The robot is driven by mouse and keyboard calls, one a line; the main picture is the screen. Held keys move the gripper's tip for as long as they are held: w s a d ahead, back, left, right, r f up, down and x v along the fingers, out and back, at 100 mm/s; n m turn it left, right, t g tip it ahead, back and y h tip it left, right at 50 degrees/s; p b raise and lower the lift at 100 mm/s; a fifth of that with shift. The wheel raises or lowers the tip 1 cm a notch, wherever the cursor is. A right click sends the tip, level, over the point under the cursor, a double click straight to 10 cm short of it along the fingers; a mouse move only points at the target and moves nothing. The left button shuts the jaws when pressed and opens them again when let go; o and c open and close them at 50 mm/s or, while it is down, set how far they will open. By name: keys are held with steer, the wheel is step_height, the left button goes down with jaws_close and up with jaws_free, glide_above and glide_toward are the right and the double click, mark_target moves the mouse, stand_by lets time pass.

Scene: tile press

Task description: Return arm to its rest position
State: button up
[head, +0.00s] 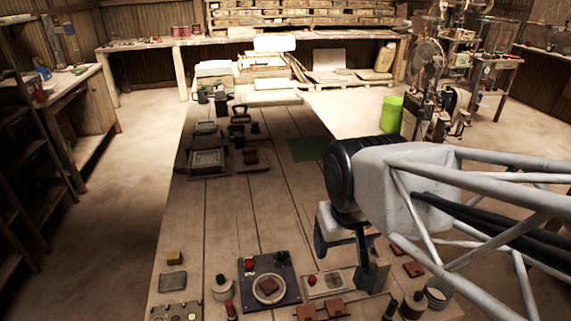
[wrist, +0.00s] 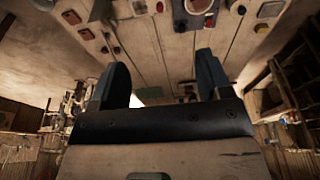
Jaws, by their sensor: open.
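My gripper (head: 345,262) hangs above the front right part of the long wooden table (head: 215,225), fingers pointing down. Its two dark fingers are apart with nothing between them, as the wrist view also shows (wrist: 162,65). My arm reaches in from the right edge of the head view and covers part of the table there. Left of the gripper is a dark square panel (head: 285,268) with a pale ring, a brown tile (head: 268,286) in it and a red button (head: 248,264). A pale plate (head: 330,283) with a red knob lies close to the fingers; contact is not visible.
Brown tiles (head: 307,312) and small posts stand along the table's front. A green mat (head: 308,149) and a framed block (head: 207,161) lie farther back. A green bin (head: 391,115) stands on the floor. The table's middle is largely clear.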

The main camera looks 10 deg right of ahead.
steer(key=shift+s+d+r, duration=0.15)
steer(key=shift+s+r, duration=0.1)
steer(key=shift+s, duration=0.3)
stand_by(1.0)
